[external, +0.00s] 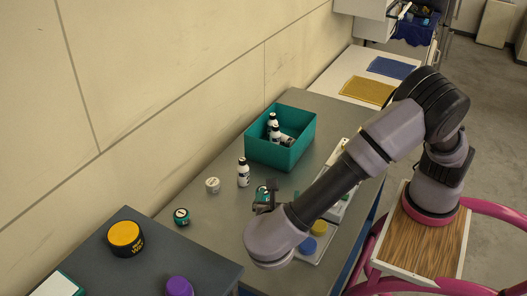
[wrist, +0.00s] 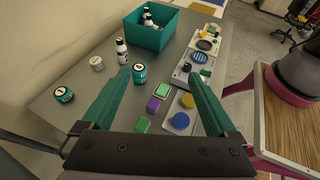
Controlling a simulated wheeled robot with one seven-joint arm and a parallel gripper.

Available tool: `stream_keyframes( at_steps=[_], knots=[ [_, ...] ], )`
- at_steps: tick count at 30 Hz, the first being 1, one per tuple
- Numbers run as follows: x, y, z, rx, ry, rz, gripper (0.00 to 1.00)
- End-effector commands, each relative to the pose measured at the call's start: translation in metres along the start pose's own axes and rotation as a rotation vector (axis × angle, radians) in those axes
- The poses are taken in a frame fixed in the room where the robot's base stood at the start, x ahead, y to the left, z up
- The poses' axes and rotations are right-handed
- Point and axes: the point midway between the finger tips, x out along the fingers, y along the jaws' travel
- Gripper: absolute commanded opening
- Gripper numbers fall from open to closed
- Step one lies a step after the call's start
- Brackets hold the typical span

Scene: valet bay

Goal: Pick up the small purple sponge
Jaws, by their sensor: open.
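A small purple block, which looks like the purple sponge (wrist: 153,105), lies on the grey table in the wrist view. It sits between a green-topped block (wrist: 161,89) and a green block (wrist: 142,124). My gripper (wrist: 159,77) is open and empty, its two teal fingers spread wide above the table. In the wrist picture the sponge shows between the fingers, with the gripper apart from it. In the external view I cannot make out the sponge; my arm covers that part of the table.
A teal bin (external: 281,138) with bottles stands at the back. A white bottle (external: 243,173), a white-grey jar (external: 212,185) and a teal jar (external: 181,216) stand along the wall side. Trays with round pads (wrist: 200,58) line the right edge. A purple round container (external: 179,287) is on the nearer table.

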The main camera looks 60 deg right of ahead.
Motion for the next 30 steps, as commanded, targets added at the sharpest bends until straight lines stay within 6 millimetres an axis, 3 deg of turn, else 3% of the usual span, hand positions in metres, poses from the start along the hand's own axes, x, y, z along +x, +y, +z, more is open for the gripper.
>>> stream_keyframes(
  at_steps=[1,6,9,12,16,24,30],
  knots=[
    [0.013,0.0,-0.027,-0.01,-0.007,-0.005,0.93],
    [0.052,-0.001,-0.119,-0.009,-0.007,-0.005,0.93],
    [0.067,0.0,-0.16,-0.005,-0.003,-0.002,0.93],
    [0.077,0.001,-0.184,-0.001,-0.001,-0.001,0.93],
    [0.087,0.001,-0.195,0.001,0.0,-0.002,0.93],
    [0.128,0.001,-0.195,0.001,-0.001,-0.001,0.93],
    [0.143,0.001,-0.196,0.001,0.0,-0.001,0.93]
  ],
)
